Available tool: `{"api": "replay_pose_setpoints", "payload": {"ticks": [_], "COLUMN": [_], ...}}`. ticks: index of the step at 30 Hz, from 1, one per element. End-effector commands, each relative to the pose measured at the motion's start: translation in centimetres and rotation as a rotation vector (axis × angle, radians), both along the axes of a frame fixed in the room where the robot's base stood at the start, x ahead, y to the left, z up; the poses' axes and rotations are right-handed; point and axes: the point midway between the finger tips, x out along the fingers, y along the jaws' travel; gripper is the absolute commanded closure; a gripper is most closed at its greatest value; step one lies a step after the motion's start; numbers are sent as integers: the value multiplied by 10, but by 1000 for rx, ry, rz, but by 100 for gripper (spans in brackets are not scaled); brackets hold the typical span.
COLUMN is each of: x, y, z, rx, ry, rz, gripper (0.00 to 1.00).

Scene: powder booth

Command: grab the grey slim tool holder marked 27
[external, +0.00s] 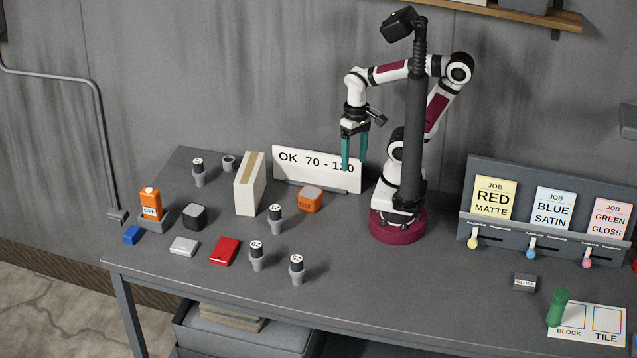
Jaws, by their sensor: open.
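Several slim grey tool holders with dark bands and white marked tops stand upright on the table. One is at the back left (198,178), one is in the middle (276,226), and two are nearer the front, at left (257,262) and right (296,275). Their numbers are too small to read surely, so I cannot tell which is marked 27. My gripper (354,155) has teal fingers pointing down, open and empty. It hangs in front of the white "OK 70 - 120" sign, up and to the right of all the holders.
A tall cream box (249,185) stands between the back-left and middle holders. An orange block (311,200) sits near the middle holder. A red box (224,251) lies left of the front pair. The white sign (300,165) stands behind.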

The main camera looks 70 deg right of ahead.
Motion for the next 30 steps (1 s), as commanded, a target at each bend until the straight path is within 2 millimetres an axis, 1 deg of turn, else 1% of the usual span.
{"api": "replay_pose_setpoints", "payload": {"ticks": [2,4,5,7,8,9,10,11,12,14,15,16,18,21,23,25,30], "x": [1,11,19,55,77,112,141,171,210,265,295,314,346,365,371,380,414], "y": [-2,-15,-25,-53,-64,-74,-78,-78,-71,-49,-29,-13,22,51,56,51,18], "z": [0,-2,-3,-6,-7,-11,-14,-18,-26,-41,-54,-63,-84,-101,-106,-111,-130], "rx": [-12,-86,-143,-320,-408,-525,-612,-695,-803,-955,-1047,-1111,-1234,-1334,-1357,-1364,-1360], "ry": [4,31,51,119,155,208,251,296,360,457,521,566,656,733,751,759,760], "rz": [17,132,224,535,700,931,1106,1280,1508,1824,2010,2132,2356,2519,2554,2564,2560], "gripper": [24,24,24,24,24,24,24,24,24,24,24,24,24,24,24,24,24]}}
